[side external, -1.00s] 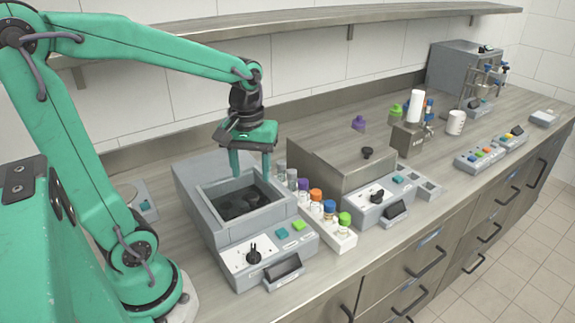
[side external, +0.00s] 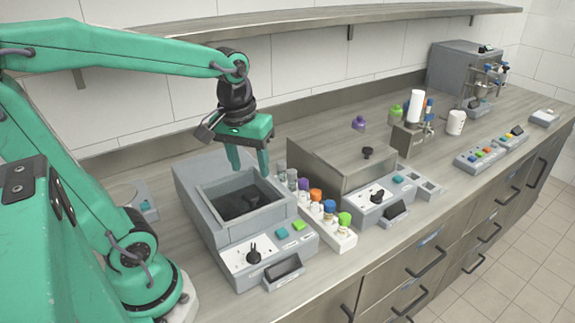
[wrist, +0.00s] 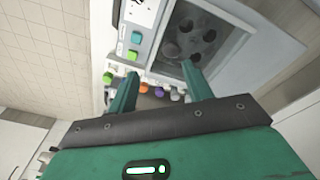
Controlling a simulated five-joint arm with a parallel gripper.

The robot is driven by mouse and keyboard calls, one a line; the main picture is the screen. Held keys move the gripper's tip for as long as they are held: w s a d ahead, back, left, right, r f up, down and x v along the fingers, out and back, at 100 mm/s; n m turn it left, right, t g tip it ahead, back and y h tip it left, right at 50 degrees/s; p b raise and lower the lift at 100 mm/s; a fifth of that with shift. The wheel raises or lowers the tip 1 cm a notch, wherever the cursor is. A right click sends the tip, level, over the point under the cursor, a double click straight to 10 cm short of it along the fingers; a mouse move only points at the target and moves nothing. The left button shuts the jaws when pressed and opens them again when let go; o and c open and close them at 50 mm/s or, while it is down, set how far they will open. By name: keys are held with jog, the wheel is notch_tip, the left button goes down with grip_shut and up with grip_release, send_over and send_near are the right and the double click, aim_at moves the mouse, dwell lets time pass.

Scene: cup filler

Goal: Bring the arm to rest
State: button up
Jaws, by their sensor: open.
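My green gripper (side external: 248,160) hangs from my arm above the grey open-topped machine (side external: 209,212) at the left of the counter. Its two fingers point down and stand apart, with nothing between them. In the wrist view the open fingers of my gripper (wrist: 157,86) reach toward the same machine (wrist: 228,60), whose well holds a dark round part with holes. The fingertips appear above the well's rim in the side view; exact clearance is hard to tell.
A white rack (side external: 337,240) of vials with coloured caps stands right of the machine. A steel box (side external: 335,165) is behind it. A white cup (side external: 456,122) and a dispenser (side external: 408,138) stand farther right. A shelf (side external: 300,22) runs along the wall above.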

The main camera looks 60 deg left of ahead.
jog(key=shift+s+d+r+m+t, duration=0.3)
jog(key=shift+s+d+m+t, duration=0.35)
jog(key=shift+m, duration=0.45)
jog(key=shift+s+d+r+m+t, duration=0.3)
jog(key=shift+s+d+m+t, duration=0.35)
jog(key=shift+m, duration=0.45)
jog(key=shift+s+d+r+m+t, duration=0.3)
jog(key=shift+s+d+m+t, duration=0.2)
jog(key=shift+d+m+t, duration=0.45)
jog(key=shift+a, duration=0.2)
